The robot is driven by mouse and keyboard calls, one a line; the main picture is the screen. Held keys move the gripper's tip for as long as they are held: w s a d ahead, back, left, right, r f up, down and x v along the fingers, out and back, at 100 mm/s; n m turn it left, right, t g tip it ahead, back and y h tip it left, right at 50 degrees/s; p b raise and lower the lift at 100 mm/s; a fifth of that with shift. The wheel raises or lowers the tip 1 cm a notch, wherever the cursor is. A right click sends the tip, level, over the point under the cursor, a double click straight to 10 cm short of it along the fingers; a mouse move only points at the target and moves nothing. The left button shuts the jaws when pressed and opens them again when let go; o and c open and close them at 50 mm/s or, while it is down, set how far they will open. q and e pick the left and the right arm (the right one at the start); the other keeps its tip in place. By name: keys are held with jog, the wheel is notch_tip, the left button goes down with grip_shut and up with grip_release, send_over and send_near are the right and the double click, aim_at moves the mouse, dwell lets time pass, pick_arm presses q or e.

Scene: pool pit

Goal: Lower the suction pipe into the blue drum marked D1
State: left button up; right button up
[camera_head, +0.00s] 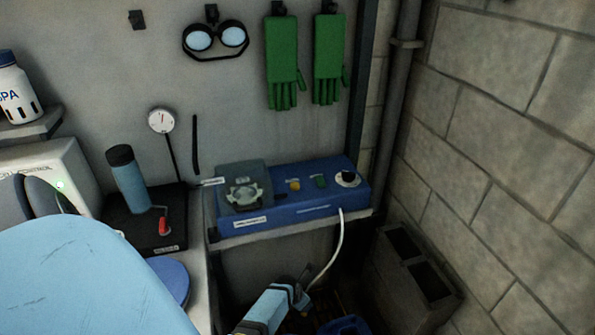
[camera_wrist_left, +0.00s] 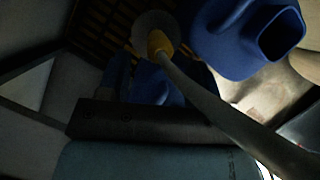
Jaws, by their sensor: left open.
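The suction pipe, a pale hose (camera_head: 339,245), runs from the blue pump box down toward my left gripper (camera_head: 303,292). In the left wrist view a grey pipe (camera_wrist_left: 205,98) with a yellow end (camera_wrist_left: 158,42) slants across, its yellow end over a dark slatted floor. My left gripper is open beside the pipe; the gap between its fingers is not clear. A blue drum (camera_wrist_left: 225,45) with a squarish opening stands at upper right there, and another blue shape (camera_wrist_left: 150,85) is partly hidden behind the pipe. A blue top (camera_head: 345,326) shows at the head view's bottom edge. No D1 mark is readable. My right gripper is not seen.
The blue pump box (camera_head: 300,205) sits on a shelf above the pit. Hollow grey blocks (camera_head: 410,270) stand at right by the block wall. A dark stand with a blue bottle (camera_head: 129,180) is at left. Green gloves (camera_head: 283,60) and goggles (camera_head: 216,38) hang behind.

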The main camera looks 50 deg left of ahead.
pick_arm(q)
jog(key=b+x, duration=0.3)
jog(key=x, duration=0.1)
jog(key=shift+s, duration=0.1)
jog(key=shift+w+f+b, duration=0.25)
jog(key=shift+f+b, duration=0.2)
jog(key=shift+b, duration=0.45)
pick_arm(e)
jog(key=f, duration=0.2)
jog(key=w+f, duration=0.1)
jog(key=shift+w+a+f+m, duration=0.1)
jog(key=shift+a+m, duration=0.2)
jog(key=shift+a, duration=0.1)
